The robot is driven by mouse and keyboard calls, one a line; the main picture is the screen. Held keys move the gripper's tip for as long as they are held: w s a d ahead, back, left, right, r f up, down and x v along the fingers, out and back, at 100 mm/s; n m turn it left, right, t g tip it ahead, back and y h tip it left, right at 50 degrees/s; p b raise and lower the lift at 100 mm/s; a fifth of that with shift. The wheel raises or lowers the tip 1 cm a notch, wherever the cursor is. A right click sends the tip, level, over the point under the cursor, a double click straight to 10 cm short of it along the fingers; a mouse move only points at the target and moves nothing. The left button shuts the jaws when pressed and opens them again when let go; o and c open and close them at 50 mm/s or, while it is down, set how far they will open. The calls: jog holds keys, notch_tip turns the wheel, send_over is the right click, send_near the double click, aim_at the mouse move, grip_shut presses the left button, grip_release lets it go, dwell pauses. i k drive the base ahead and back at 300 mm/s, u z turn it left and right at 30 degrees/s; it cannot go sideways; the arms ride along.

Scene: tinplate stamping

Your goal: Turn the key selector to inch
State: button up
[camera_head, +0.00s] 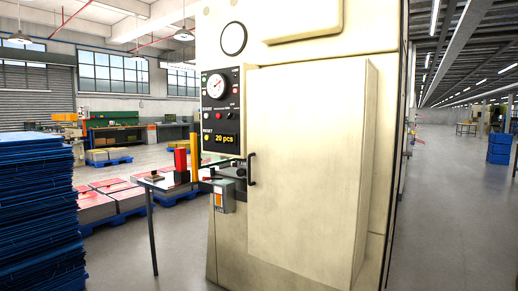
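A cream press cabinet (305,170) fills the middle of the camera_head view. A dark control panel (228,126) is on its left front. The panel has a round white gauge (216,86), small buttons and knobs below and beside it, and a lit display reading "20 pcs" (224,139). My gripper is not in view.
A grey box with an orange label (222,197) hangs below the panel. A small table (160,182) stands left of the press. Stacked blue sheets (38,215) stand at the left edge. Loaded pallets (115,199) lie behind. Open floor (450,220) is on the right.

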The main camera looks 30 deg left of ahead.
aim_at(231, 115)
jog(key=u, duration=2.35)
jog(key=i, duration=0.6)
jog(key=z, duration=0.7)
jog(key=i, duration=1.95)
jog(key=z, duration=0.75)
